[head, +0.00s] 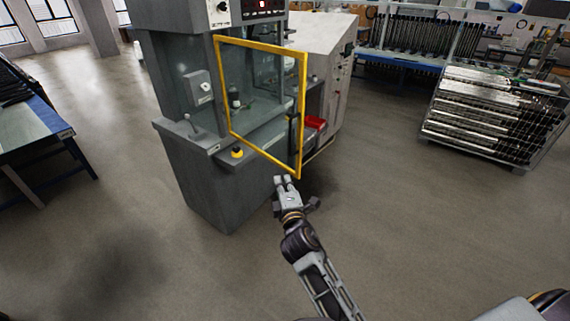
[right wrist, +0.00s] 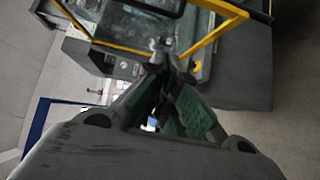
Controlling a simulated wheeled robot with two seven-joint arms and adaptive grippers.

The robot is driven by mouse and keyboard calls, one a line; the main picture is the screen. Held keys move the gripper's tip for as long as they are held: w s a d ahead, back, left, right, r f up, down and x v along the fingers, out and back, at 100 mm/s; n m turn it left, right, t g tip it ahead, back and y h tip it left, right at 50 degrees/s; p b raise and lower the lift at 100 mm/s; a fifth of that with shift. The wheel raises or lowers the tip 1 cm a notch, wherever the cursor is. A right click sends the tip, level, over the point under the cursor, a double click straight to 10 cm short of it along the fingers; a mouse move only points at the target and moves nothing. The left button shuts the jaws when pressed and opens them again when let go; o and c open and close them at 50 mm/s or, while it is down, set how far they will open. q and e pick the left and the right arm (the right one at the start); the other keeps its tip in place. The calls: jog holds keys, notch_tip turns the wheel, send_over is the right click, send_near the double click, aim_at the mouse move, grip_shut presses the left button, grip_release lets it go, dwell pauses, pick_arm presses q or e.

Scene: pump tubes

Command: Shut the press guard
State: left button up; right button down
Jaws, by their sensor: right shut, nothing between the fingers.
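The press guard (head: 302,92) is a yellow-framed clear panel on the front of the grey press (head: 205,180). In the head view it stands swung out from the press, hinged at its left side, with its free edge toward the right front. A dark handle shows near that free edge. My right gripper (head: 282,180) is shut and empty, just below the guard's lower right corner; I cannot tell whether it touches. The right wrist view shows the gripper's fingers (right wrist: 165,62) together, with the yellow frame (right wrist: 222,8) beyond them. My left gripper is not in view.
A red bin (head: 316,123) stands right of the press by a pale cabinet (head: 325,45). A rack of metal tubes (head: 490,115) stands at the right. A blue-edged table (head: 40,130) is at the left. The floor in front is clear.

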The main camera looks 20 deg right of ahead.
jog(key=shift+r, duration=0.25)
dwell(0.3)
jog(key=shift+w, duration=0.2)
jog(key=w+d+p, duration=0.3)
jog(key=w+d, duration=0.1)
jog(key=w, duration=0.8)
dwell(0.5)
jog(key=shift+d+f, duration=0.1)
jog(key=shift+d, duration=0.1)
